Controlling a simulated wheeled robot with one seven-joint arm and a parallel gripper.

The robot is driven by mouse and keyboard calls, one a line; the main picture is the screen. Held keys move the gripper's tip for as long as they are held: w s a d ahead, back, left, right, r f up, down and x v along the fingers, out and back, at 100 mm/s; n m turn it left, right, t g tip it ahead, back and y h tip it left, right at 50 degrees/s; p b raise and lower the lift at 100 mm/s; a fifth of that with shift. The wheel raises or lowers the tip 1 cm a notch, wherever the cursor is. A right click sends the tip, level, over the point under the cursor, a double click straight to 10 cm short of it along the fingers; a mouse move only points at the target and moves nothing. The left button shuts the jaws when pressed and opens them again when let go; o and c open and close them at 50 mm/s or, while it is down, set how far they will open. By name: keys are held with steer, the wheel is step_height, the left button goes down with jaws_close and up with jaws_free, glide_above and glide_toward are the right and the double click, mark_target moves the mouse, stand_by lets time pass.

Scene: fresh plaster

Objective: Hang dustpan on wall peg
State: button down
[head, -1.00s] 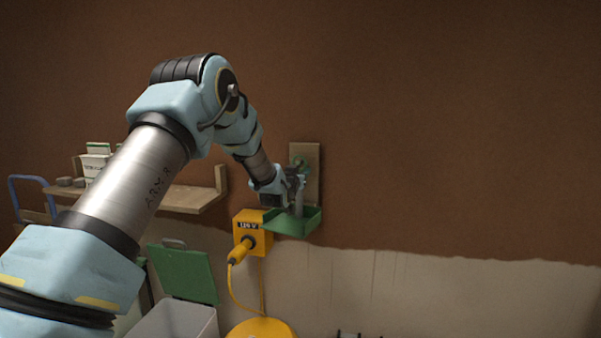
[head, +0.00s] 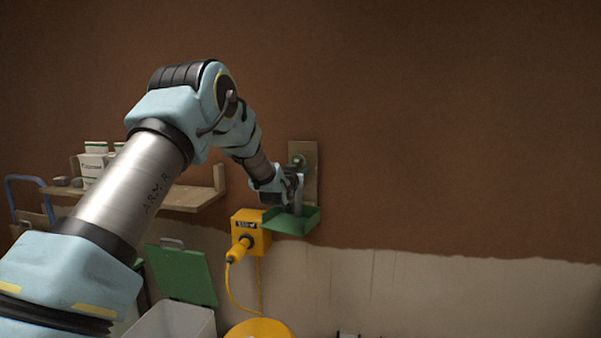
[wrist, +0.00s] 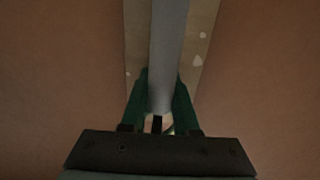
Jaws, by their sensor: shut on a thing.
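My gripper (head: 291,181) is shut on the grey handle of the dustpan, close in front of the wall. The dustpan's green pan (head: 292,223) hangs below the gripper, its handle upright. The greenish wall peg (head: 298,160) sticks out from a pale wooden board (head: 311,184) just above the gripper. In the wrist view the grey handle (wrist: 168,45) runs upright in front of the board (wrist: 204,35), with dark green shapes on both sides of it lower down. Whether the handle's top touches the peg, I cannot tell.
A yellow power box (head: 250,232) with a plug and cable is close below left of the pan. A wooden shelf (head: 195,197) with white containers (head: 92,165) is at left. A bin with a green lid (head: 183,275) stands below. The wall to the right is clear.

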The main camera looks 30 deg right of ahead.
steer(key=shift+r, duration=0.1)
steer(key=c, duration=0.7)
jaws_free()
steer(key=shift+o, duration=0.6)
steer(key=shift+w, duration=0.15)
steer(key=shift+a, duration=0.1)
steer(key=b+v, duration=0.3)
steer(key=v, duration=0.8)
steer(key=shift+s+d+b, duration=0.3)
steer(key=shift+b, duration=0.1)
